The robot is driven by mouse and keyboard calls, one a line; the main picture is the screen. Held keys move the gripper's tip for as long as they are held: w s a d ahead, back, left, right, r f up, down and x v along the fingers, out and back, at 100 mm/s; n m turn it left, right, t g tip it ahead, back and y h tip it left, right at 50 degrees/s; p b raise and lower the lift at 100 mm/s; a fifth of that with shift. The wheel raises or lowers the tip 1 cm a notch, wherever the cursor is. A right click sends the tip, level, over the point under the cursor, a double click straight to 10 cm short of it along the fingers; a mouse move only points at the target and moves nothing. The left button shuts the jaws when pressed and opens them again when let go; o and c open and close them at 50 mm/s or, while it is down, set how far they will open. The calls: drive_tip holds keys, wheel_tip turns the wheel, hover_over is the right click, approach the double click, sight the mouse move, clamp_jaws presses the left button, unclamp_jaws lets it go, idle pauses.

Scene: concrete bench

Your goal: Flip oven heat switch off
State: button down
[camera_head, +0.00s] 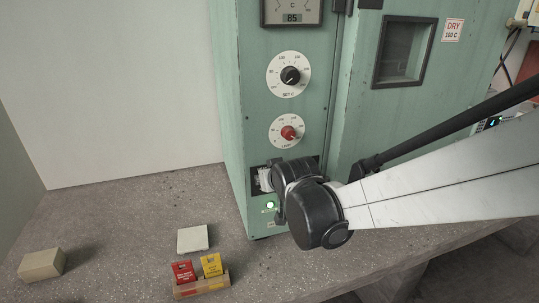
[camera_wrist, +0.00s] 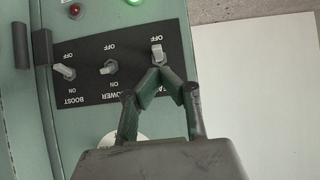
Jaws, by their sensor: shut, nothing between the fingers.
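The oven is a worn green cabinet (camera_head: 237,130) with a dark switch panel low on its front. In the wrist view, the panel (camera_wrist: 88,50) appears upside down with three toggle switches. The toggle nearest my fingers (camera_wrist: 157,54) is pale, with OFF printed above it; its name is mostly hidden, so I cannot read it fully. The middle toggle (camera_wrist: 109,67) is marked BLOWER and the left one (camera_wrist: 65,72) BOOST. My gripper (camera_wrist: 160,73) is shut and empty, its fingertips just below the nearest toggle; contact is unclear. My wrist hides most of the panel in the head view.
A green lamp (camera_head: 270,204) glows below the panel; a red lamp (camera_wrist: 74,10) shows in the wrist view. Above are a red knob (camera_head: 289,132), a black knob (camera_head: 290,75) and a display. Small boxes in a tray (camera_head: 204,286) and a beige block (camera_head: 41,264) sit on the bench.

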idle(0.3)
drive_tip(key=s+f+p+v, duration=0.1)
drive_tip(key=p+v, duration=0.3)
drive_tip(key=v, duration=0.6)
drive_tip(key=shift+d+f, duration=0.2)
drive_tip(key=shift+f, duration=0.05)
drive_tip(key=shift+w, duration=0.1)
